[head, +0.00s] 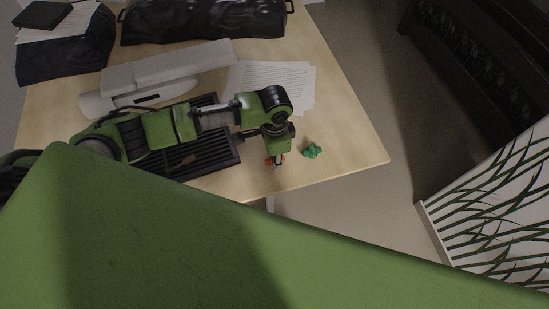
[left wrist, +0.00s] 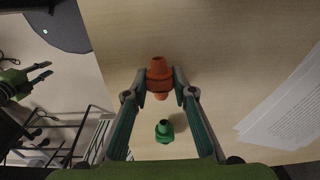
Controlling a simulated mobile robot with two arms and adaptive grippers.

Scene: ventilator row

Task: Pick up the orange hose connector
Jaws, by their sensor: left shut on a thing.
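The orange hose connector (left wrist: 159,78) is a ribbed, stepped piece between the two fingertips of my left gripper (left wrist: 160,88) in the left wrist view. The fingers are shut on its sides. In the head view, only a bit of orange (head: 268,161) shows at my left gripper (head: 277,163), above the table's front edge; the wrist covers most of it. I cannot tell whether it touches the table. A green connector (head: 312,151) stands apart, to the right of the gripper; it also shows in the left wrist view (left wrist: 164,131). My right gripper (left wrist: 42,71) appears open and empty at the left of the wrist view.
The wooden table (head: 350,150) has a bare right corner. Printed papers (head: 275,80), a black slatted tray (head: 215,155), a white device (head: 165,75) and dark bags (head: 205,20) lie behind or under my left arm. A plant-patterned panel (head: 500,205) stands at right.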

